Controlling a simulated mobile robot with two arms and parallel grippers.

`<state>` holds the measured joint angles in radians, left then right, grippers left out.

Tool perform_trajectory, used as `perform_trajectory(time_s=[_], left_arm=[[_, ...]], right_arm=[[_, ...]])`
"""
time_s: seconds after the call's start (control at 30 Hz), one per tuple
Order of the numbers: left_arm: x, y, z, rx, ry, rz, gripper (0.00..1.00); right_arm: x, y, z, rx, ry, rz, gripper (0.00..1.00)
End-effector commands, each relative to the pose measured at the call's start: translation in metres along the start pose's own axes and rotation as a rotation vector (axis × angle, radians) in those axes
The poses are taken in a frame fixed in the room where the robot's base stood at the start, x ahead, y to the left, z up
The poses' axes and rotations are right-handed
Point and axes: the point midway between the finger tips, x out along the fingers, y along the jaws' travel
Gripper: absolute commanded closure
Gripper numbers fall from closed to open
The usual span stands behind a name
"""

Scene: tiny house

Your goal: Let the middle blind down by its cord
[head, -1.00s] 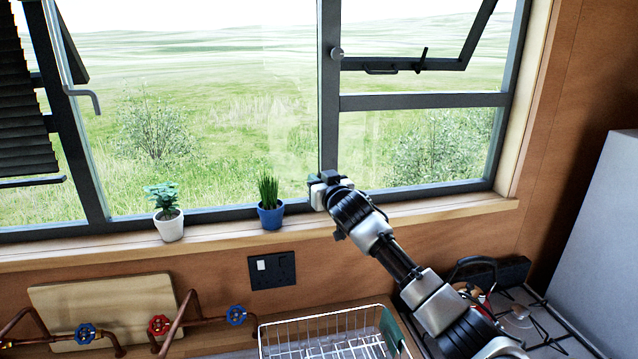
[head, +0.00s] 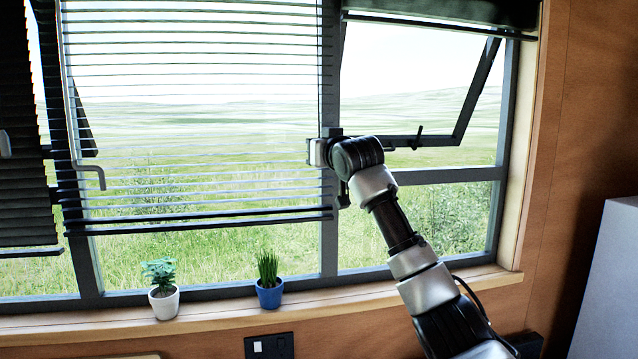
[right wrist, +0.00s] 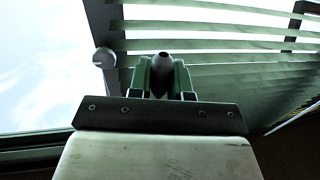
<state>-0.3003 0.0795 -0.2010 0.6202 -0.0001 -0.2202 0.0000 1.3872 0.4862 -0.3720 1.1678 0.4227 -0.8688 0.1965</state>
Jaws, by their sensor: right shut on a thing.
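The middle blind (head: 200,130) hangs down over the middle window pane in the head view, its thin slats open with the view showing between them. Its dark bottom rail (head: 200,222) is above the sill plants. My right gripper (head: 313,152) is at the blind's right edge, in front of the window post. In the right wrist view its green fingers (right wrist: 164,76) are shut on a small grey cord knob (right wrist: 162,61). The cord itself is too thin to make out. The blind's slats (right wrist: 220,58) are behind the fingers. My left gripper is not in view.
A second round knob (right wrist: 103,57) hangs left of the fingers. The left blind (head: 22,150) is down; the right blind (head: 440,12) is gathered at the top. A hooked grey rod (head: 98,178) hangs at left. Two potted plants (head: 164,300) (head: 269,292) stand on the sill.

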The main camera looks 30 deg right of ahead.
Motion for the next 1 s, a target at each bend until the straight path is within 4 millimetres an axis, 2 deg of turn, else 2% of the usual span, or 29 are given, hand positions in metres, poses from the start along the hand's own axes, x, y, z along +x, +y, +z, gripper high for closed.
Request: perform_trajectory(time_s=[0.1,0.3,0.7,0.73,0.8,0.87,1.0], left_arm=[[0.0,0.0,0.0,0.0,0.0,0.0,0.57],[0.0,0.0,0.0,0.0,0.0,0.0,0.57],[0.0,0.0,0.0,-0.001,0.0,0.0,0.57],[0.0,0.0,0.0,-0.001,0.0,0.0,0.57],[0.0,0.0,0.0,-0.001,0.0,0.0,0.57],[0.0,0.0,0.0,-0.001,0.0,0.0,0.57],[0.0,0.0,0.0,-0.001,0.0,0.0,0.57]], right_arm=[[0.0,0.0,-0.018,0.001,-0.002,0.0,1.0],[0.001,-0.001,-0.031,0.0,-0.004,0.0,1.0],[0.001,0.0,-0.033,-0.001,-0.006,0.001,1.0],[0.001,0.0,-0.032,-0.001,-0.006,0.001,0.77],[0.001,0.0,-0.033,-0.001,-0.005,0.001,0.66],[0.001,0.0,-0.033,-0.001,-0.005,0.001,0.57],[0.001,0.0,-0.033,0.0,-0.004,0.001,0.57]])
